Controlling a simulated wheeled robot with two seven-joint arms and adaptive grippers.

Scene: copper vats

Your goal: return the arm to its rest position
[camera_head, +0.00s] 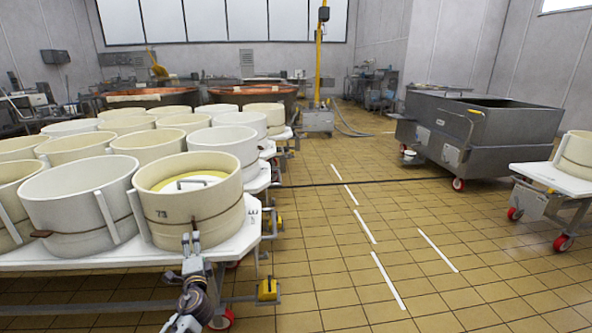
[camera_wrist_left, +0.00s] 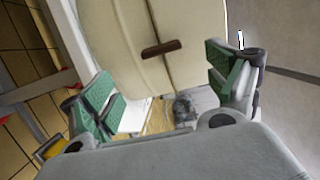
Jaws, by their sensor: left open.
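My left arm (camera_head: 192,290) comes up from the bottom of the head view. Its gripper (camera_head: 190,243) is in front of the cream mould marked 73 (camera_head: 165,212), near the front edge of the white cart top. In the left wrist view the gripper (camera_wrist_left: 165,92) is open, with its green-padded fingers spread apart and nothing held between them. The mould's wall (camera_wrist_left: 120,35) with its cord and brown toggle (camera_wrist_left: 161,48) lies just beyond the fingers. I cannot tell whether a finger touches the mould. My right gripper is not in view.
Several more cream moulds crowd the white cart (camera_head: 247,240) on the left. A grey metal tub on wheels (camera_head: 480,130) and another white cart (camera_head: 553,180) stand at the right. The tiled floor (camera_head: 370,230) between them is clear. Copper vats (camera_head: 150,97) stand behind.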

